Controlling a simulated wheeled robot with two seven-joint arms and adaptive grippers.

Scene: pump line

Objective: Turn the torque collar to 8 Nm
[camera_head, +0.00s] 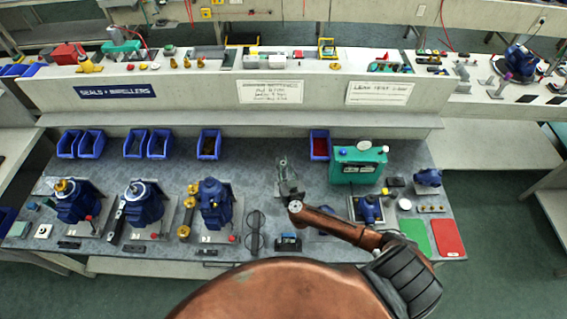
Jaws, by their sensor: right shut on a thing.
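My right gripper (284,168) is grey and sits at the end of my copper-coloured right arm, over the middle of the workbench (330,255). It is shut on a small greyish thing that is too small and too covered to make out. I cannot pick out the torque collar or its scale. My left gripper is not in view.
Blue pumps (143,203) stand on plates at the left. A green case (358,168), a small pump (367,209), a green mat (415,236) and a red mat (447,237) are at right. Blue bins (209,145) line the back.

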